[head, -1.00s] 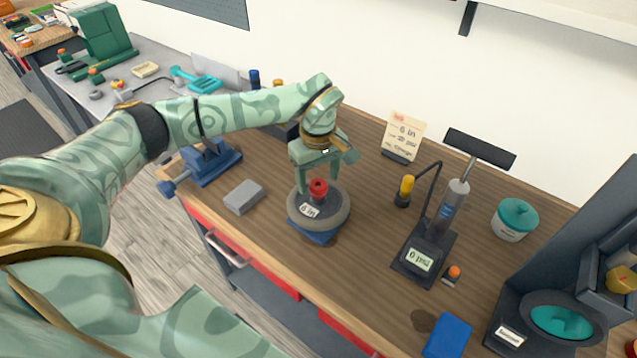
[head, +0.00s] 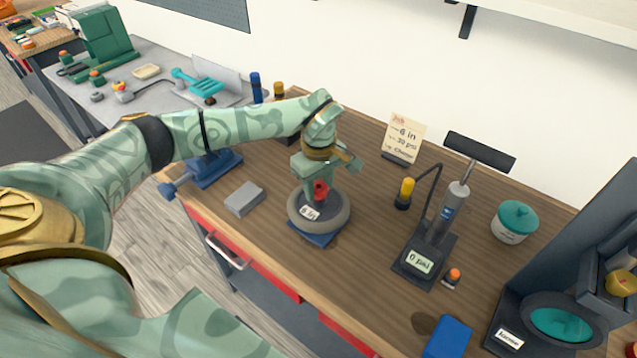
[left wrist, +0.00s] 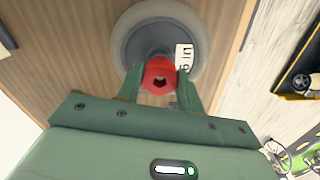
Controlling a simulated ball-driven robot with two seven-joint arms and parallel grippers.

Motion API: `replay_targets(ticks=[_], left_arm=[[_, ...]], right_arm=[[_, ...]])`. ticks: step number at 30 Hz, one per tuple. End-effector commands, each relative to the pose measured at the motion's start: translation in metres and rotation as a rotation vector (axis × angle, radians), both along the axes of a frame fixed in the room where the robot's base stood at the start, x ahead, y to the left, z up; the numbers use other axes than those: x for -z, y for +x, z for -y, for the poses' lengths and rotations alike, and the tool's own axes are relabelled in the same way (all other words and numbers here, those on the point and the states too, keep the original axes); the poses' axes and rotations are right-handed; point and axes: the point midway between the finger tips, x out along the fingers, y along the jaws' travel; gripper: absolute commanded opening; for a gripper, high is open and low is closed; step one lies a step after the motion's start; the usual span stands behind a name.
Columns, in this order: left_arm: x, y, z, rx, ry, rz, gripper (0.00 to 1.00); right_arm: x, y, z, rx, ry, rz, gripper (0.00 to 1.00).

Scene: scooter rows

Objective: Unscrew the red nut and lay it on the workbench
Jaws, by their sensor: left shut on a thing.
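The red nut (head: 321,190) is at the centre of a grey wheel (head: 336,217) that lies flat on a blue stand (head: 312,239) on the workbench (head: 365,250). My left gripper (head: 318,184) points down over the wheel and is shut on the nut. In the left wrist view the nut (left wrist: 159,76) sits between the two green fingers, with the wheel (left wrist: 128,40) behind it. A white "6 in" tag lies on the wheel beside the nut. The nut's lower side and any thread are hidden. My right gripper is not in view.
A grey block (head: 245,198) and a blue vise (head: 208,168) are left of the wheel. A pump with a "0 psi" display (head: 420,262), a job card (head: 402,137) and a teal-lidded jar (head: 515,222) are to the right. Bare wood lies between wheel and pump.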

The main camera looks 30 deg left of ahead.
Motion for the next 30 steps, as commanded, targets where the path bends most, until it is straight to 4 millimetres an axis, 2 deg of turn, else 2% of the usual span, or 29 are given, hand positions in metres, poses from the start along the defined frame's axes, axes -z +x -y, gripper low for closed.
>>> replay_targets(ticks=[30], left_arm=[[-0.002,-0.001,0.0,-1.284,0.0,-0.002,0.15]], right_arm=[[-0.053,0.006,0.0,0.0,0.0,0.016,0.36]])
